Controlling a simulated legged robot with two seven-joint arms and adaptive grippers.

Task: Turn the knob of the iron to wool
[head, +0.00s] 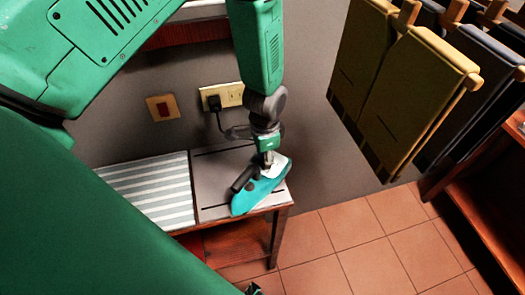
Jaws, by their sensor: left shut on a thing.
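The iron (256,196) has a teal body with a white part and a dark handle. It lies on the grey board part of a small wooden table. My left gripper (268,160) comes down on it from above, its fingers shut at the white upper part. The knob and its setting cannot be made out; the fingers cover that area, and I cannot tell which part of the iron they hold.
A striped cloth surface (145,190) covers the left of the table (282,206). A wall socket (231,95) with a plug and cord is behind the iron. Brown hanging panels (420,95) are at upper right. Tiled floor (350,235) is clear at right.

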